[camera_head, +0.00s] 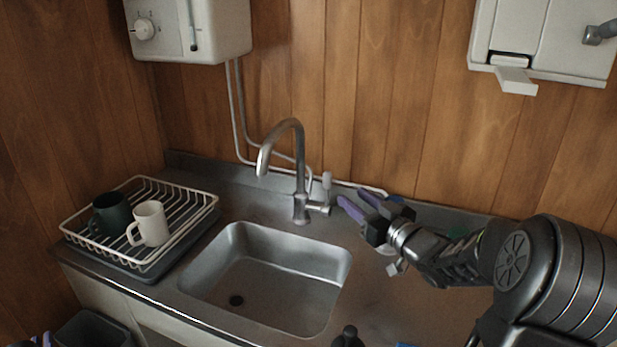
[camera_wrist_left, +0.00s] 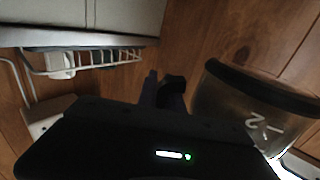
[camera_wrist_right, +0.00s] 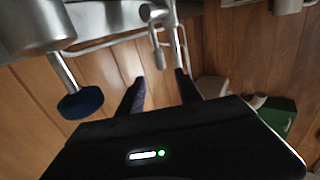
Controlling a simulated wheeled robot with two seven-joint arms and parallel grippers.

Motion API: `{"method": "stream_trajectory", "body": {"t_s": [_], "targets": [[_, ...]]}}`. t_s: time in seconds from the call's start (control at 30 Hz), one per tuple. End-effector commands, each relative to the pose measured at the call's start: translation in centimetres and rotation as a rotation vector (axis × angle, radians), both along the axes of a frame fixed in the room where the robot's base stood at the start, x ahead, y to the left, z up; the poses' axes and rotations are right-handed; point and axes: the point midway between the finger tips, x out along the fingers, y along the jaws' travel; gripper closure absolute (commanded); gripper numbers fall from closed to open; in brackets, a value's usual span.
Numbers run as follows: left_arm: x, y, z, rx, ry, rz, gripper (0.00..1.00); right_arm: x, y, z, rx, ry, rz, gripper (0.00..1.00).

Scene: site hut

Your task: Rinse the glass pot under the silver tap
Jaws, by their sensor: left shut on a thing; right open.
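The silver tap (camera_head: 300,180) stands behind the sink, its spout curving out over the basin and its lever (camera_head: 326,182) on the right side. My right gripper (camera_head: 355,203) is open just right of the lever; in the right wrist view (camera_wrist_right: 158,80) the lever's end shows close to the fingertips. The glass pot (camera_wrist_left: 245,105), with a dark rim and a white marking, shows in the left wrist view. My left gripper (camera_wrist_left: 163,88) is shut on its dark handle. In the head view only purple tips of my left gripper (camera_head: 41,341) show at the lower left; the pot is not visible there.
The steel sink (camera_head: 225,265) is empty. A white dish rack (camera_head: 190,232) left of it holds a dark green mug (camera_head: 110,215) and a white mug (camera_head: 151,223). A dark bin (camera_head: 92,328) is at lower left. A black-topped object (camera_head: 348,336) stands at the front edge.

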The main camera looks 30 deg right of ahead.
Motion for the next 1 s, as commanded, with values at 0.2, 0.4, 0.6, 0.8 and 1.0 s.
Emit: {"method": "stream_trajectory", "body": {"t_s": [0.2,0.4,0.6,0.8,1.0], "targets": [[0.0,0.0,0.4,0.001,-0.003,0.0,1.0,2.1,0.0,0.1,0.001,0.0,0.002,0.58],[0.0,0.0,1.0,0.001,-0.003,0.0,1.0,5.6,-0.1,0.1,0.003,-0.001,0.003,0.58],[0.0,0.0,1.6,0.001,-0.003,0.0,1.0,9.3,-0.1,0.1,0.002,-0.001,0.003,0.58],[0.0,0.0,1.9,0.001,-0.003,0.0,1.0,11.4,-0.2,0.1,0.001,-0.001,0.001,0.58],[0.0,0.0,1.9,0.001,-0.003,0.0,1.0,11.8,-0.2,0.0,0.0,0.0,0.001,0.58]]}}
